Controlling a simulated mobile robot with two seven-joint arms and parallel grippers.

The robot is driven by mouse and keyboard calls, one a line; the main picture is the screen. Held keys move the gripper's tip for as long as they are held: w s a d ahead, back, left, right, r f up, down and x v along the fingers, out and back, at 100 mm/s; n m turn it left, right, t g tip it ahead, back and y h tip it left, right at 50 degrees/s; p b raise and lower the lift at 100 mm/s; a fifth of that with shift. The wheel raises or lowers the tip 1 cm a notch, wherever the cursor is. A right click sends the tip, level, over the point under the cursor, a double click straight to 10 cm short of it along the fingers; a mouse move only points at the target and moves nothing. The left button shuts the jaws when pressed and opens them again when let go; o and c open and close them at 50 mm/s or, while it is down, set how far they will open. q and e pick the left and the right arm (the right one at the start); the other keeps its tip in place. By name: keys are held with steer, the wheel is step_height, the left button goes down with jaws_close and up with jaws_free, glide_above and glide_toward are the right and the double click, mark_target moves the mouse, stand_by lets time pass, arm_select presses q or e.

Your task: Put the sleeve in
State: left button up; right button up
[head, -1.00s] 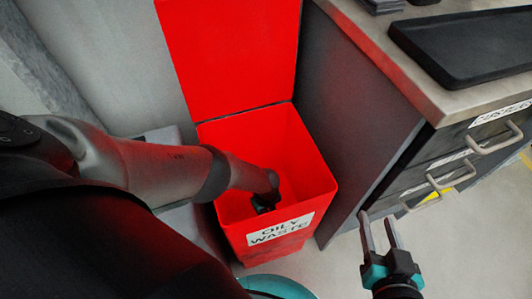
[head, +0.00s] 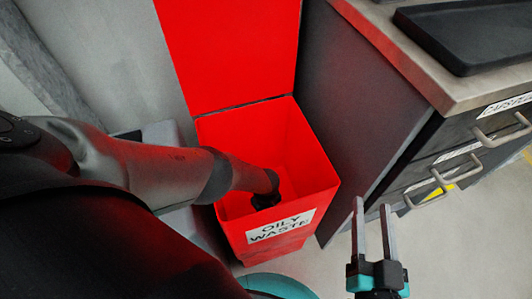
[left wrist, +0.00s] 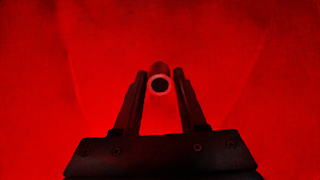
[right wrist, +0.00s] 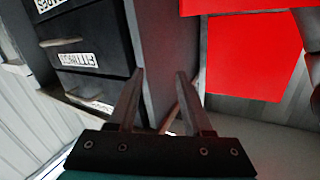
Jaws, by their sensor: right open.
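The sleeve (left wrist: 160,80) is a small metal tube, its round open end facing the camera in the left wrist view. My right gripper (head: 373,205) is open and empty, to the right of the bin in front of the cabinet. It also shows empty in the right wrist view (right wrist: 160,72).
The bin's red lid (head: 230,50) stands open behind it. A dark drawer cabinet (head: 355,110) with a metal top stands right of the bin. A black tray (head: 470,35) lies on top. Drawer handles (head: 503,132) stick out. Open floor shows at the lower right.

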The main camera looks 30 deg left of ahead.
arm_select(q)
steer(key=o, duration=0.3)
steer(key=shift+r, duration=0.1)
